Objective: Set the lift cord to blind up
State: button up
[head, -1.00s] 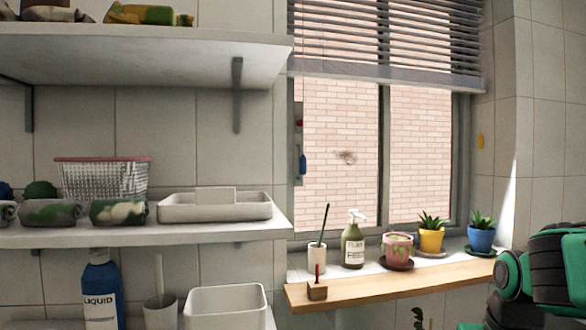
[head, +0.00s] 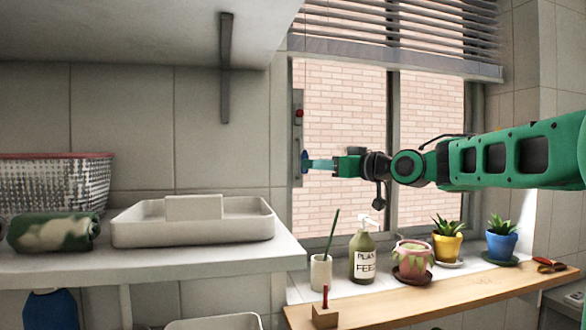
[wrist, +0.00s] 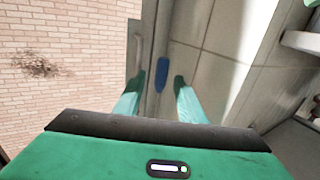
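A blue cord pull (head: 305,161) hangs at the left side of the window, by a narrow grey strip (head: 297,140) with a red knob (head: 299,113) on it. The slatted blind (head: 400,32) covers only the top part of the window. My gripper (head: 318,165) reaches in from the right, its light-blue fingertips close to the blue pull. In the wrist view, the blue pull (wrist: 162,74) appears between the two spread fingers of my gripper (wrist: 158,84), with gaps on both sides. The thin cord itself is hard to make out.
A wooden-edged sill (head: 430,300) below the arm holds a soap-type bottle (head: 362,256), a white cup (head: 321,272) and several potted plants. A shelf (head: 200,259) with a white tray (head: 193,229) stands to the left.

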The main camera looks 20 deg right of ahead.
jog(key=x, duration=0.9)
jog(key=shift+w+a, duration=0.1)
jog(key=shift+a, duration=0.05)
